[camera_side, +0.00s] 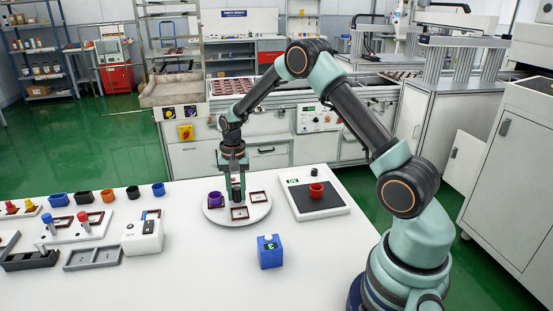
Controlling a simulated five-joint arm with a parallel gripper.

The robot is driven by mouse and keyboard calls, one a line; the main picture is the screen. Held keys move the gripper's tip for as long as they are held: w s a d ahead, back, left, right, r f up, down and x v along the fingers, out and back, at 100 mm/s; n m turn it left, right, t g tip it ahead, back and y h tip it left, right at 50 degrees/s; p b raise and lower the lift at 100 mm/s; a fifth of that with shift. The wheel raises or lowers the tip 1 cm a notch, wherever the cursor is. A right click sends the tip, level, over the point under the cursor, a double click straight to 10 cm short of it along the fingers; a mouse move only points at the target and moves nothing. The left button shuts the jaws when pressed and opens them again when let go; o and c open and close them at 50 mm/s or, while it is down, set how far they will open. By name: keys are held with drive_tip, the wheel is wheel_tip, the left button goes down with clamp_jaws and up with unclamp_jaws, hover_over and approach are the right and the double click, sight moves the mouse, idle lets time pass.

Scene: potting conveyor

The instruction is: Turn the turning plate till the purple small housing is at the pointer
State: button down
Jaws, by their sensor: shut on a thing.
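The turning plate (238,222) is a round white disc on the white table, with several dark-red-framed square spots on it. The purple small housing (215,198) sits on the plate's left side. My gripper (237,188) points straight down over the middle of the plate and is shut on a dark upright knob (237,196) there. The fingers partly hide the knob and the back of the plate. I cannot make out the pointer clearly.
Right of the plate is a white unit (315,208) with a dark pad bearing a red cup (316,190). A blue box (270,251) stands in front. A white device (143,233), grey trays and several small coloured housings are at the left. Clear table lies between them.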

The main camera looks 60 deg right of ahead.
drive_tip(key=shift+r+m, duration=0.1)
drive_tip(key=shift+m, duration=8.9)
drive_tip(key=c, duration=0.9)
unclamp_jaws()
